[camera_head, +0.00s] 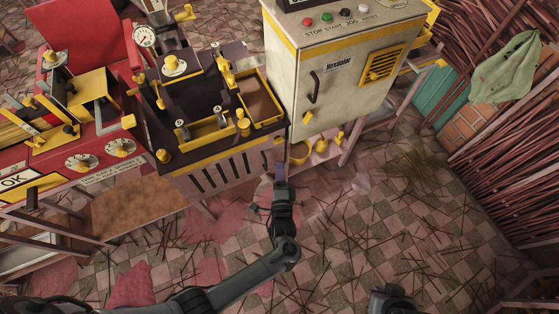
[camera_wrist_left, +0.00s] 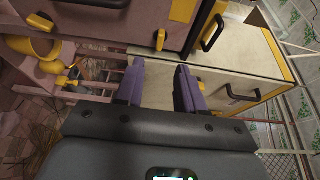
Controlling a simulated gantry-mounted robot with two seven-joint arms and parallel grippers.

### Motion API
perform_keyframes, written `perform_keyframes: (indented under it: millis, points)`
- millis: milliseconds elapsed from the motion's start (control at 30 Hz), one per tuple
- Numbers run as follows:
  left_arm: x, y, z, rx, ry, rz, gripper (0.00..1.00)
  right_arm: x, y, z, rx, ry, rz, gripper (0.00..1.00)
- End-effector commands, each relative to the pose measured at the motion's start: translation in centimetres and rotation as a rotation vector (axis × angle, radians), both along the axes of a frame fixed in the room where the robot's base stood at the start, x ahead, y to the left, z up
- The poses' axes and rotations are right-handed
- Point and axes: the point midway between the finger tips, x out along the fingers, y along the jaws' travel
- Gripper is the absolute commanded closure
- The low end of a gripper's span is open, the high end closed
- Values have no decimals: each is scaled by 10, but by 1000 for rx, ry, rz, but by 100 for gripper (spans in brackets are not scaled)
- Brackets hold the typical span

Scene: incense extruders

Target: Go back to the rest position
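My left gripper (camera_head: 281,168) reaches forward in the head view, in front of the dark machine and just left of the lower shelf of the white cabinet. In the left wrist view its two purple fingers (camera_wrist_left: 158,92) stand apart with nothing between them, so it is open and empty. A dark part of my right arm (camera_head: 392,302) shows at the bottom edge of the head view; its fingers cannot be made out.
A dark machine with yellow trim (camera_head: 222,165) and a white control cabinet (camera_head: 335,95) stand ahead. A red machine (camera_head: 95,150) is at left, and stacked sticks (camera_head: 480,170) are at right. Yellow vessels (camera_head: 300,152) stand on the shelf. The littered checkered floor (camera_head: 390,225) has free room.

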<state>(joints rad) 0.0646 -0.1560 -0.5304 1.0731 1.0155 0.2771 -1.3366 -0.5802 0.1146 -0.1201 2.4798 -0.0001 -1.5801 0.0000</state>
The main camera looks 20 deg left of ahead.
Motion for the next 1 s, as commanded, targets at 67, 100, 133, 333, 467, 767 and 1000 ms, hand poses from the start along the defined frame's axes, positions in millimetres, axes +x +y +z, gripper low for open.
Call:
perform_keyframes:
  millis: [67, 100, 133, 333, 467, 767, 1000]
  points:
    - [-5, -2, 0, 0, 1, 1, 62, 0, 0, 2, 0, 0, 0, 100]
    - [-6, -3, 0, 0, 1, 1, 62, 0, 0, 2, 0, 0, 0, 100]
    - [-7, -3, 0, 0, 1, 1, 62, 0, 0, 2, 0, 0, 0, 100]
    - [-7, -3, 0, 0, 0, 0, 62, 0, 0, 2, -2, 0, 2, 100]
    - [-7, -3, 0, 0, 0, 0, 62, 0, -1, 2, -5, 0, 4, 100]
    - [-27, 0, -15, 6, 41, 0, 62, 0, -2, 7, -9, 0, 6, 100]
    - [-91, 47, -34, 4, 120, 46, 62, 0, -2, 27, -8, 0, 6, 100]
